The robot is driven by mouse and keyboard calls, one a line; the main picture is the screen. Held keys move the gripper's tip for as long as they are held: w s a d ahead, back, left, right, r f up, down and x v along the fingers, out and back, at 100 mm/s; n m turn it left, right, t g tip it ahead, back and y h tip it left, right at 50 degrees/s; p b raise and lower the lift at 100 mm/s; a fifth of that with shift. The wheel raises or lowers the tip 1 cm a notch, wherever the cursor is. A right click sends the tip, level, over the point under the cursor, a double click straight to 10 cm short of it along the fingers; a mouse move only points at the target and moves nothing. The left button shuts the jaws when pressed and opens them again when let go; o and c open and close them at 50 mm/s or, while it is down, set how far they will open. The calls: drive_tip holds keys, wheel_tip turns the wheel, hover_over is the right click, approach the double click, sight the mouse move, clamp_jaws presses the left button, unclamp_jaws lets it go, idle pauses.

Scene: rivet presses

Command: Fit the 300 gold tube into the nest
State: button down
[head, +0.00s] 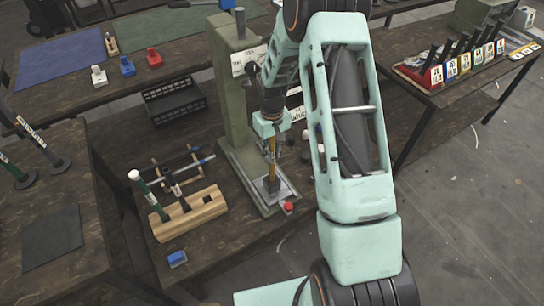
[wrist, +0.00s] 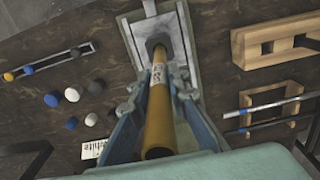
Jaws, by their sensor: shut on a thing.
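The gold tube (wrist: 159,120) has a pale printed label near its far end, too small to read surely. My gripper (wrist: 157,96) is shut on it, one finger on each side; the tube also shows in the head view (head: 272,172), roughly upright below my gripper (head: 271,142). The nest (wrist: 154,42) is a dark grey block on the pale base plate of the green press; it shows at the tube's lower end in the head view (head: 272,187). The tube's lower end is at or just above the nest; I cannot tell whether it is inside.
The green press column (head: 232,95) stands close behind my arm. A red button (head: 288,207) is at the plate's front. A wooden block holding tools (head: 190,213) and a rack of rods (head: 180,163) lie left. Several small caps (wrist: 72,95) lie across the plate from these.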

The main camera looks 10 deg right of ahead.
drive_tip(key=shift+f, duration=0.15)
drive_tip(key=c, duration=1.8)
unclamp_jaws()
drive_tip(key=shift+c, duration=0.2)
wheel_tip(320, 180, up, 12)
drive_tip(key=shift+r, duration=0.2)
